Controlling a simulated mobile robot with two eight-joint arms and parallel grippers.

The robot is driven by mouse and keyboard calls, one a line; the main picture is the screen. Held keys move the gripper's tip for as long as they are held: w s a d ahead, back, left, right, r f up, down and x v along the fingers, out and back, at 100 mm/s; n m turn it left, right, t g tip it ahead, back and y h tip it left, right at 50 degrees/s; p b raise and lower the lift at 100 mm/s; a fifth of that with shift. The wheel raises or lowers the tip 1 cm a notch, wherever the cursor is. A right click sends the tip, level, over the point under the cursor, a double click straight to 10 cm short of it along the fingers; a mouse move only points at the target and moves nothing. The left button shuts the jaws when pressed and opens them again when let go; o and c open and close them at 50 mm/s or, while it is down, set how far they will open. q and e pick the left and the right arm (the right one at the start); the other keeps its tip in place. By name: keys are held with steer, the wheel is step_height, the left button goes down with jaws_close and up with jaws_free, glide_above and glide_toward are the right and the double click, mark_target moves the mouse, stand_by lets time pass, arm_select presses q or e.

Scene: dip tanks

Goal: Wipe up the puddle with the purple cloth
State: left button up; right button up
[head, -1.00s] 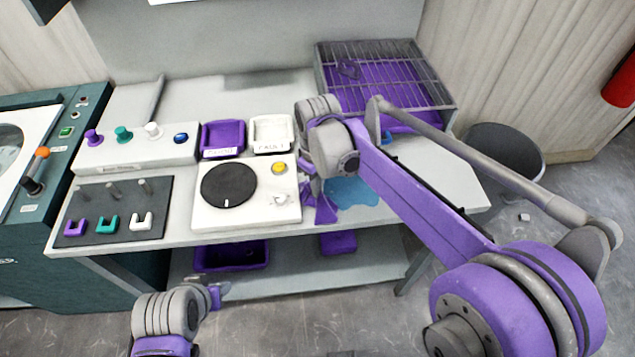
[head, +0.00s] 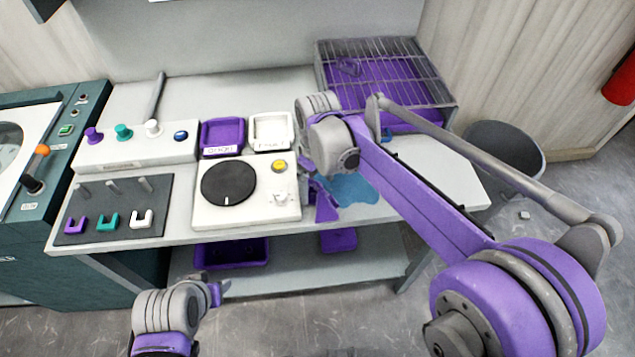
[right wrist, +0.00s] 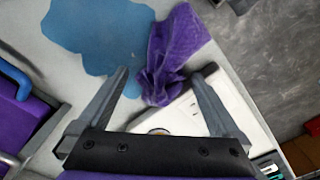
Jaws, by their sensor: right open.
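The purple cloth (head: 325,205) lies crumpled at the front edge of the bench; it also shows in the right wrist view (right wrist: 178,48). The blue puddle (head: 352,189) spreads on the bench just right of the cloth. In the right wrist view the puddle (right wrist: 95,38) is left of the cloth and meets its edge. My right gripper (right wrist: 161,74) is open, its fingers either side of the cloth's bunched part, not closed on it. In the head view my right arm mostly hides that gripper. My left gripper (head: 216,290) is low in front of the bench; its jaws are unclear.
A white panel with a black disc (head: 228,184) stands left of the cloth. Purple (head: 222,136) and white (head: 270,131) trays are behind it. A wire rack over a purple basin (head: 380,75) stands at the back right. A grey bin (head: 505,148) is beyond the bench's right end.

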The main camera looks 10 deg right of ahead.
steer(key=shift+f, duration=0.15)
steer(key=shift+f+b, duration=0.75)
steer(key=shift+f, duration=0.35)
steer(key=shift+c, duration=0.2)
jaws_close()
steer(key=shift+r, duration=0.1)
